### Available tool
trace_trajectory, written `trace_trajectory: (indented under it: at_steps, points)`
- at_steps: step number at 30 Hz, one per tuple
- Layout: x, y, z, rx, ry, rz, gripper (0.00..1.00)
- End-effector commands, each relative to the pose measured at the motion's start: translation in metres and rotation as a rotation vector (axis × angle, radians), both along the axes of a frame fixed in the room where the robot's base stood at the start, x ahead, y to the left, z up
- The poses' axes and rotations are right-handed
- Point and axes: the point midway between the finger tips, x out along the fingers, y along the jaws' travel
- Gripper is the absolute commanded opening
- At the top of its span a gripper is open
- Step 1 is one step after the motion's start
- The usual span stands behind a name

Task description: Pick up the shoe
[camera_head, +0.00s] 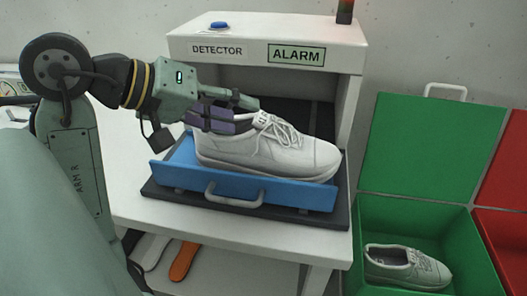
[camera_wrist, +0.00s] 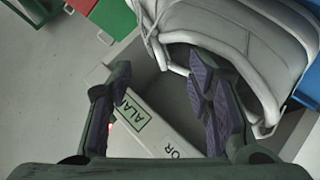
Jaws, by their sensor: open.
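A light grey lace-up shoe (camera_head: 270,153) sits on the blue tray (camera_head: 245,188) in front of the detector, toe to the right. It also shows large at the upper right of the wrist view (camera_wrist: 245,40). My gripper (camera_head: 240,113) is at the heel end of the shoe, around its ankle opening, with the fingers apart. In the wrist view my gripper (camera_wrist: 161,75) has its right finger overlapping the shoe's edge, while its left finger is clear of the shoe. I cannot tell whether either finger touches the shoe.
The white detector (camera_head: 345,55) with an ALARM panel stands behind the tray. A green box (camera_head: 470,240) at the right holds another grey shoe (camera_head: 405,267), with a red box (camera_head: 505,235) beside it.

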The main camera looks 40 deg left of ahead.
Motion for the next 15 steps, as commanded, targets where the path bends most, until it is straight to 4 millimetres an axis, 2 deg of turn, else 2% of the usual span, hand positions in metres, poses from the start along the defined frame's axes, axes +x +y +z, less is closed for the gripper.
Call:
trace_trajectory:
  at_steps: [7, 15]
  points:
    - [0.028, -0.009, -0.018, -0.002, 0.002, 0.000, 0.46]
    - [0.033, -0.010, -0.021, -0.001, 0.000, 0.001, 0.46]
